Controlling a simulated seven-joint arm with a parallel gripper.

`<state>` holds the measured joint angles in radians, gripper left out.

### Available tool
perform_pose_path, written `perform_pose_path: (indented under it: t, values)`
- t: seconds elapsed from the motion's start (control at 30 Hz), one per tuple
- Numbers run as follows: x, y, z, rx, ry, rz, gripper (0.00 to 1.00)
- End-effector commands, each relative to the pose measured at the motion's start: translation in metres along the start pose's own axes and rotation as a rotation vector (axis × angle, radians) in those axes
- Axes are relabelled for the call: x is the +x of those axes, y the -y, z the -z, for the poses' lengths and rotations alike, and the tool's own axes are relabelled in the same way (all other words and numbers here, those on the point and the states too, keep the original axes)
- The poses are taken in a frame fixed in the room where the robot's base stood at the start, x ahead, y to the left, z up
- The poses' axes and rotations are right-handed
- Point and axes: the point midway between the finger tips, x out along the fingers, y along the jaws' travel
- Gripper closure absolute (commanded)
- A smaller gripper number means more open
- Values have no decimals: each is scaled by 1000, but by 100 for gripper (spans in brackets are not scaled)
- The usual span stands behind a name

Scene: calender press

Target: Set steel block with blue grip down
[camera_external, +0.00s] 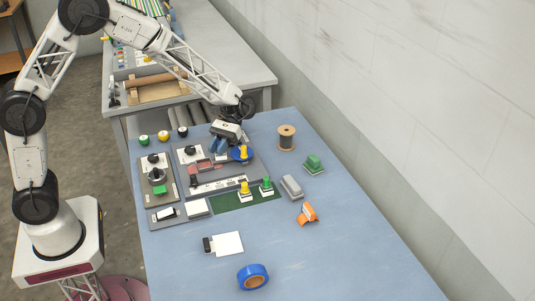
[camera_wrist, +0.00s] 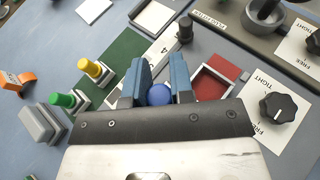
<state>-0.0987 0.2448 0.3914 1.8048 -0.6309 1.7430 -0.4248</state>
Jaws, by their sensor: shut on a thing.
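My gripper (camera_external: 219,146) is over the control panel at the back left of the table. In the wrist view its two blue fingers (camera_wrist: 159,80) stand on either side of a round blue grip (camera_wrist: 159,95) and are shut on it. The steel block below the grip is hidden by the fingers and the gripper body. I cannot tell from these views whether it touches the panel.
A red-floored tray (camera_wrist: 216,84) lies right of the fingers in the wrist view. Yellow (camera_external: 244,188) and green (camera_external: 266,185) pegs stand by a green strip (camera_external: 230,201). A grey block (camera_external: 291,187), orange piece (camera_external: 307,213) and spool (camera_external: 287,137) stand rightward. The front right is clear.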

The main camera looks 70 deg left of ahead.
Motion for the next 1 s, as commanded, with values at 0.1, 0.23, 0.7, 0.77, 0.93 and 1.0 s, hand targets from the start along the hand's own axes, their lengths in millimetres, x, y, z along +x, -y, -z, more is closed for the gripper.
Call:
perform_pose_path:
  t: [0.1, 0.23, 0.7, 0.77, 0.93, 1.0]
  values:
    - [-17, -3, 0, -65, 0, -162, 100]
    - [-39, -7, 0, -140, -1, -344, 100]
    - [-155, -4, 0, -411, -1, -999, 100]
    - [-168, -2, -1, -435, -1, -1057, 100]
    - [-200, 6, 0, -488, 0, -1185, 100]
    - [-211, 10, 0, -506, 0, -1229, 100]
